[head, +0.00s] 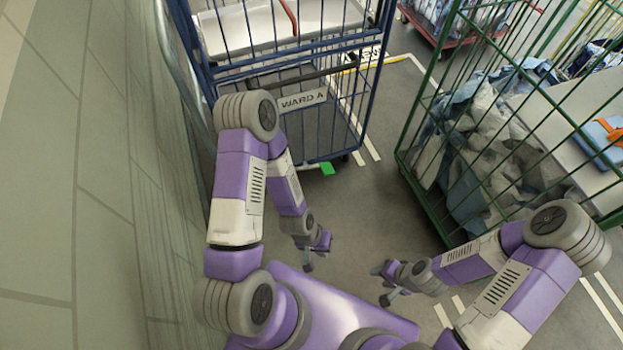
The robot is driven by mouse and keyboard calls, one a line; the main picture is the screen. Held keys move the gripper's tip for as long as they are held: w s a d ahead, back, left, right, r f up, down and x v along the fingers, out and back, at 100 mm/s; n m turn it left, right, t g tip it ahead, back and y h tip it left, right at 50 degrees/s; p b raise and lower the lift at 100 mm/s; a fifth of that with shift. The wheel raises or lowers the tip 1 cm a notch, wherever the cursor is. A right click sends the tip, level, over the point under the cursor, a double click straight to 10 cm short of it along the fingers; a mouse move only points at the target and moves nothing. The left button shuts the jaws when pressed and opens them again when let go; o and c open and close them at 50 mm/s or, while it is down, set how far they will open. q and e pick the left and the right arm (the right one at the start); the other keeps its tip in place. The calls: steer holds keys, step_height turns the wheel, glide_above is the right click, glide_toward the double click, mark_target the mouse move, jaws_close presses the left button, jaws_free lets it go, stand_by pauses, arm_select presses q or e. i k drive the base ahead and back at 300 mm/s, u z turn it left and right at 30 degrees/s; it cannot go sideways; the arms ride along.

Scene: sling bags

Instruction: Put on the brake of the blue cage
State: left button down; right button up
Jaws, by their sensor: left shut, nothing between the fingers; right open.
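The blue cage (372,100) stands ahead of me at the upper middle, with a "WARD A" sign (303,100) on its front. A green pedal (327,168) sticks out low at its front edge, near a castor (345,157). I cannot tell from this angle whether the pedal is up or down. My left gripper (308,266) is shut and empty, in front of the cage and apart from the pedal. My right gripper (384,299) is open and empty, further right and nearer to me. My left arm hides part of the cage's lower left.
A green cage (404,165) full of grey and blue cloth stands close on the right. A red trolley (440,38) is at the back. A wall (100,180) with a rail runs along the left. Grey floor (372,210) with white and yellow lines is clear between the cages.

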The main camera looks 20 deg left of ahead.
mark_target(327, 169)
steer(key=i, duration=1.2)
steer(key=u, duration=1.1)
steer(key=i, duration=0.6)
steer(key=z, duration=0.05)
